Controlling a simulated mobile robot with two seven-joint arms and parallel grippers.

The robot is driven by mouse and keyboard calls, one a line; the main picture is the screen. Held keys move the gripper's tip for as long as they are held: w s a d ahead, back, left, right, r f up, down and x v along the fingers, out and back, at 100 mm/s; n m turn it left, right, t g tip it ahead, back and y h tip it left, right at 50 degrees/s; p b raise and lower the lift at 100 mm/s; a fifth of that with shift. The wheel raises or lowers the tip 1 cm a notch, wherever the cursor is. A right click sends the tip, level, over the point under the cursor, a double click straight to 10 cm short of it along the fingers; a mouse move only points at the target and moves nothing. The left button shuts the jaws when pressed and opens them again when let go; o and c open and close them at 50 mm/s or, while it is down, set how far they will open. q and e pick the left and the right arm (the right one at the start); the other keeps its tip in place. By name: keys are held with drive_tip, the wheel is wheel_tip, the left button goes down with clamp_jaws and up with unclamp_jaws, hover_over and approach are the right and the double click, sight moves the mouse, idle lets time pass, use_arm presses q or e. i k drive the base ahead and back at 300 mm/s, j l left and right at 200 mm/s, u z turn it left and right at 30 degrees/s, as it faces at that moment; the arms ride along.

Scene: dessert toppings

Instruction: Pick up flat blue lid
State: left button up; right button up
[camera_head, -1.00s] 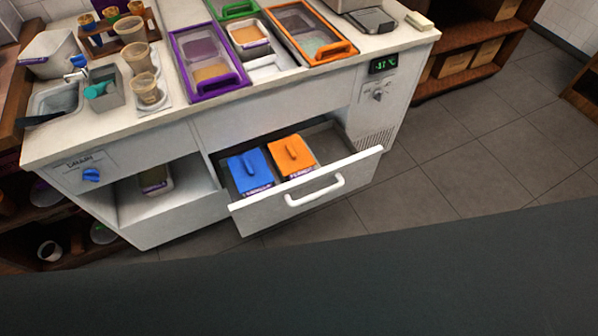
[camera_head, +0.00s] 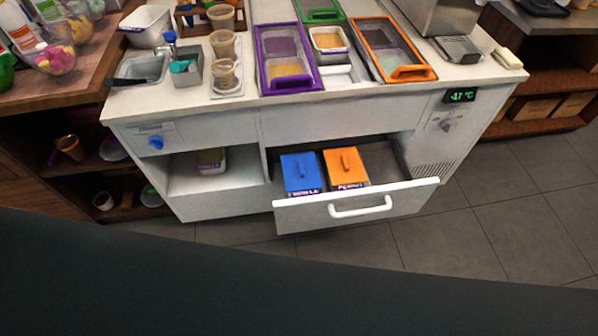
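The flat blue lid (camera_head: 300,171) sits on a container with a dark label at its front, inside the open drawer (camera_head: 357,207) of the white counter. Neither of my grippers is in view.
The drawer juts out from the counter (camera_head: 380,104), with bare space right of the containers. Purple-, green- and orange-framed bins are set in the counter top. Cups (camera_head: 225,74) stand at the left. Tiled floor (camera_head: 450,235) lies in front. A dark surface fills the bottom.

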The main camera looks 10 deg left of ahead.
sight(301, 173)
drive_tip(key=i+l+u, duration=0.1)
drive_tip(key=i+l, duration=0.15)
drive_tip(key=i+l+u, duration=0.15)
drive_tip(key=l, duration=0.25)
drive_tip(key=i+l+u, duration=0.1)
drive_tip(key=i+l, duration=0.25)
drive_tip(key=i+l+u, duration=0.15)
drive_tip(key=l, duration=0.25)
drive_tip(key=i+l+u, duration=0.1)
drive_tip(key=i+l, duration=0.15)
drive_tip(key=l, duration=0.15)
drive_tip(key=i+l+u, duration=0.15)
drive_tip(key=l, duration=0.3)
drive_tip(key=i, duration=0.05)
